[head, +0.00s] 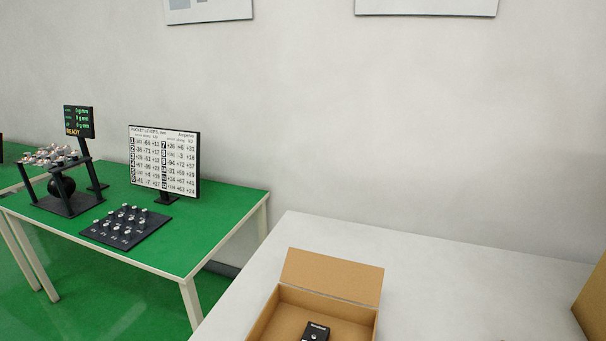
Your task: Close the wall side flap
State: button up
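An open cardboard box (268,326) stands on the pale table at the bottom of the head view, its near part cut off by the frame edge. The wall side flap (332,275) is at the box's far edge. It stands up and leans back towards the wall, open. A small black item (316,331) with pale lettering lies inside the box. My gripper is not in view.
The pale table (430,265) is clear around the box's far side and up to the wall. Another cardboard object (592,305) is at the right edge. A green table (190,235) at left holds a sign board (163,162), a small display (79,121) and trays of metal pieces (126,226).

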aim_at(340, 278)
jog(key=i+l, duration=0.15)
jog(key=i, duration=0.25)
jog(key=i+l, duration=0.15)
jog(key=i, duration=0.2)
jog(key=i+l, duration=0.15)
jog(key=i, duration=0.25)
jog(key=j+z, duration=0.25)
jog(key=i+u, duration=0.15)
jog(key=k+l+u, duration=0.1)
jog(key=k+l, duration=0.1)
jog(key=l, duration=0.05)
